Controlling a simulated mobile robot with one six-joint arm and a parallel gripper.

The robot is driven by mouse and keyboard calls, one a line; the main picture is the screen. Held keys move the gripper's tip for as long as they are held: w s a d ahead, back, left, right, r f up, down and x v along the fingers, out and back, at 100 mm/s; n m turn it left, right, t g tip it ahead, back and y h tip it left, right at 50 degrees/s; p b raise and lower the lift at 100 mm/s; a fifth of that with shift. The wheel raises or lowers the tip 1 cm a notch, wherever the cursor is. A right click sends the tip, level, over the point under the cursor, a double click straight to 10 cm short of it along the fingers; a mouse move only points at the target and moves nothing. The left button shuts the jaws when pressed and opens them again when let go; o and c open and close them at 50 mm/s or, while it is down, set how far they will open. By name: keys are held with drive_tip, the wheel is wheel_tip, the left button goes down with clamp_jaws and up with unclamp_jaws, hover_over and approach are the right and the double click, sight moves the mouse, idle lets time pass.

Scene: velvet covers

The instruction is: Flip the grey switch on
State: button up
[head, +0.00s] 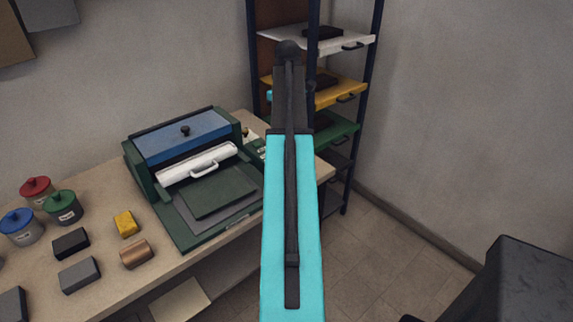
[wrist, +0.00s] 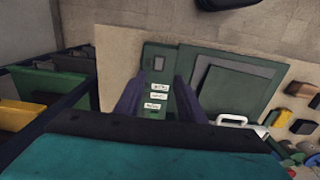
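In the wrist view, a narrow green panel (wrist: 155,52) lies on the tan bench top. A small dark grey square (wrist: 158,63) near its far end looks like the grey switch; its on or off position is too small to tell. Several white labels (wrist: 158,96) sit in a column on the panel, nearer to me. My gripper (wrist: 159,82) has its two dark fingers apart, with nothing between them. The fingers frame the panel, with the grey square just beyond their tips. In the head view, my cyan arm hides the gripper and most of this panel.
The green press (head: 185,135) with a blue cover and white handle (head: 205,168) stands beside the panel. A shelf rack (head: 368,80) with coloured trays stands behind my arm. Jars (head: 63,207) and small blocks (head: 126,223) lie on the bench's left.

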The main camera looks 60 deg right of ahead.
drive_tip(key=shift+f, duration=0.1)
idle(0.3)
drive_tip(key=shift+f+p, duration=1.9)
drive_tip(key=shift+f, duration=4.9)
